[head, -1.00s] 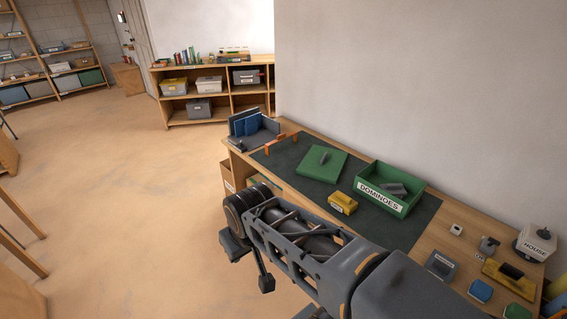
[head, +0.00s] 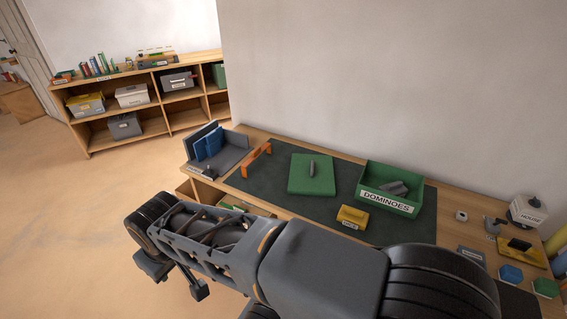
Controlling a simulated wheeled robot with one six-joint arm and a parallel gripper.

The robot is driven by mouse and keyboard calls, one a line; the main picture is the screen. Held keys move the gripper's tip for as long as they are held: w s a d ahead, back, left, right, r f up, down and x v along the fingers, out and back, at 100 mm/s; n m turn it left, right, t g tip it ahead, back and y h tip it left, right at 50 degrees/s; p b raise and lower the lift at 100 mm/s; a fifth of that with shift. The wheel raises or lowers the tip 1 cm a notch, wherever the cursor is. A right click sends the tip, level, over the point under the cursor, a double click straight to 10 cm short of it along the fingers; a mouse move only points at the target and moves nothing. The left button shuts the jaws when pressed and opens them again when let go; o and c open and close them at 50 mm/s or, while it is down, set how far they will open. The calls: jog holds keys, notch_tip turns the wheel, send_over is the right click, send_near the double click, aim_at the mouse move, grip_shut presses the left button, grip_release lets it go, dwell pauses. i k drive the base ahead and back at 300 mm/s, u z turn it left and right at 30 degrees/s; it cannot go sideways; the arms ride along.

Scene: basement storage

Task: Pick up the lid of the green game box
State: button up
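My arm crosses the lower part of the head view, in front of the bench. My gripper's fingers cannot be made out; at the arm's left end only dark round parts and a small bracket show. Nothing is seen touching the lid.
A yellow box (head: 352,217) sits in front of the green box. An orange handle-shaped piece (head: 257,158) and a grey holder with blue panels (head: 222,160) stand left of the lid. Small items and a white HOUSE container (head: 527,210) crowd the right end. The dark mat (head: 265,190) has bare room around the lid.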

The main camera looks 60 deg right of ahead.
aim_at(311, 175)
jog(key=i, duration=0.75)
jog(key=z, duration=2.55)
jog(key=i, duration=0.5)
